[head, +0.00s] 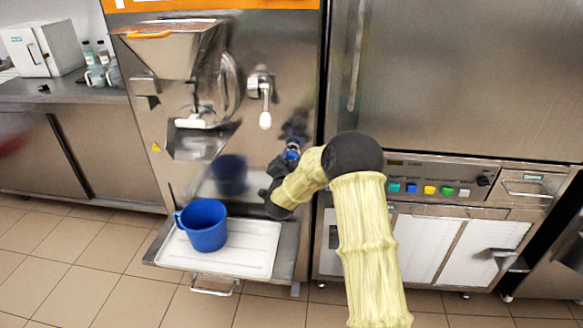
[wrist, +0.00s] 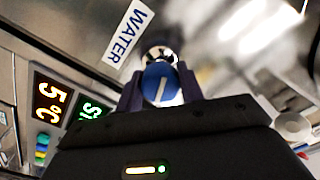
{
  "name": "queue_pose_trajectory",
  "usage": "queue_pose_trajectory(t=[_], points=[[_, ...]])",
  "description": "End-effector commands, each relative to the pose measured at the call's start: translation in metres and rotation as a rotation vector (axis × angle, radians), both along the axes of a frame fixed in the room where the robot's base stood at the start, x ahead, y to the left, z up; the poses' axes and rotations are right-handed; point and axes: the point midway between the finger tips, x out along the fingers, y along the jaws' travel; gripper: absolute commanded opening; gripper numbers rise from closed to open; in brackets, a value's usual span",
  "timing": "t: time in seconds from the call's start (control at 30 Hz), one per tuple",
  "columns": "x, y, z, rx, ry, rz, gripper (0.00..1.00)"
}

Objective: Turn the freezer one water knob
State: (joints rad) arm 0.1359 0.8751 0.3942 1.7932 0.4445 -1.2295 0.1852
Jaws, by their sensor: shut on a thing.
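The water knob (wrist: 161,84) is blue with a white line on its face, below a "WATER" label (wrist: 129,33) in the wrist view. My gripper (wrist: 161,90) has its two dark fingers on either side of the knob and is shut on it. In the head view the blue knob (head: 292,152) shows small on the freezer's steel front (head: 292,60), at the right side. My gripper (head: 284,172) is up against it there, and my arm partly hides that area.
A blue jug (head: 208,237) stands on a white tray (head: 262,245) below the freezer's spout. A lever with a white handle (head: 265,120) is above the knob. A second machine with coloured buttons (head: 430,189) stands to the right. Tiled floor is clear in front.

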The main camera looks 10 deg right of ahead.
Motion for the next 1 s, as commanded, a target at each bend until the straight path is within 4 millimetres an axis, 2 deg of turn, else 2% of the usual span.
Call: queue_pose_trajectory(t=[0.03, 0.5, 1.0], points=[[-0.0003, -0.0025, -0.0054, 0.042, -0.015, -0.005, 0.15], [-0.0001, -0.0019, -0.0026, 0.372, -0.121, -0.005, 0.15], [0.0001, -0.0008, 0.0007, 0.441, -0.142, -0.003, 0.15]])
